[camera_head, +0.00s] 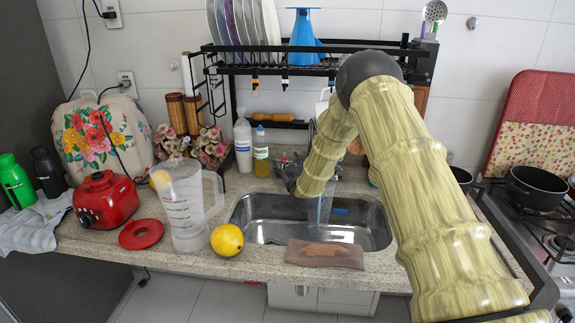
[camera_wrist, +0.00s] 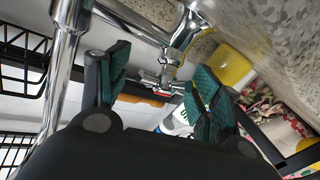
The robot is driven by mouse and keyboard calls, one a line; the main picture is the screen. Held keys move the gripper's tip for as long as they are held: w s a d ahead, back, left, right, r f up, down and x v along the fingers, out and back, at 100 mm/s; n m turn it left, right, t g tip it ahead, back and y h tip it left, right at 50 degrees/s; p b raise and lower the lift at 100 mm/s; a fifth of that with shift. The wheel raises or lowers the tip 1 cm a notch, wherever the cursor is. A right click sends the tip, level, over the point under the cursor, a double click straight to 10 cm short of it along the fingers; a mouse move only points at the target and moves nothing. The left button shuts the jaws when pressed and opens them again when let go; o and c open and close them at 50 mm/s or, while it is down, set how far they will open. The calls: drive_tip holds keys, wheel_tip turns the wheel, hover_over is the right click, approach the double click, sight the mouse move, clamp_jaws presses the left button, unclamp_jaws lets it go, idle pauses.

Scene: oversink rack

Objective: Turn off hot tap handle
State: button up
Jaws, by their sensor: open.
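The tap is chrome; in the wrist view its pipes run along the left and top, and a small chrome handle with a red mark (camera_wrist: 163,88) shows between my fingers, farther off. I take this for the hot tap handle. My gripper (camera_wrist: 158,88) is open, with dark green pads on either side of the handle in the picture; I cannot tell whether either touches it. In the head view my gripper (camera_head: 287,172) is small and dark above the back of the sink, and my arm hides most of the tap. A pale stream of water (camera_head: 321,208) falls into the sink (camera_head: 262,228).
A soap bottle (camera_head: 261,152) and a white bottle (camera_head: 243,142) stand left of the tap. The black rack (camera_head: 222,68) spans above. A pot (camera_head: 537,187) sits at right.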

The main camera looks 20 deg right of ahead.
drive_tip(key=shift+a+r, duration=0.1)
drive_tip(key=c, duration=0.9)
drive_tip(key=shift+c, duration=0.2)
